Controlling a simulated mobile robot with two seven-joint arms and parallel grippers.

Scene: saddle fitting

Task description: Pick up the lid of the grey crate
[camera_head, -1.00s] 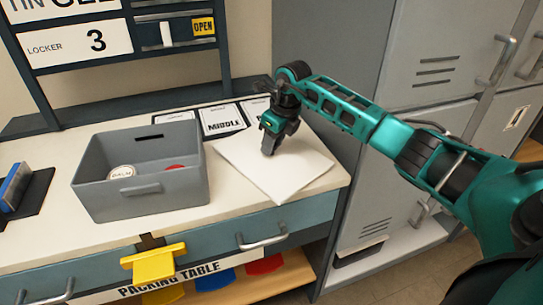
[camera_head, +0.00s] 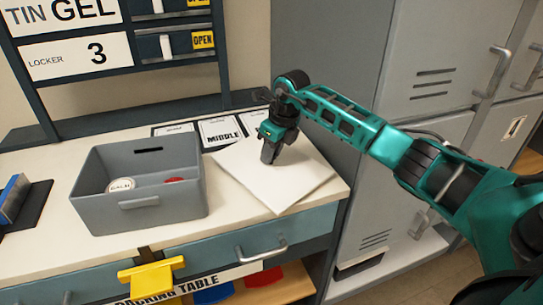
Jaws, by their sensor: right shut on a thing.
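The grey crate (camera_head: 128,213) stands open-topped on the packing table, left of the middle of the view. A flat, pale square panel, which looks like its lid (camera_head: 285,185), lies flat to the right of the crate at the table's right end. I cannot tell whether it rests on the table or is slightly raised. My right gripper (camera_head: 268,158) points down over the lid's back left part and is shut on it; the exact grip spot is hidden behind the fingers. My left gripper is out of view.
In the crate are a round white tin (camera_head: 121,185) and something red (camera_head: 174,180). Label cards (camera_head: 220,131) lie behind the lid. A blue item (camera_head: 13,197) on a dark pad is at the left edge. Grey lockers (camera_head: 420,70) stand to the right.

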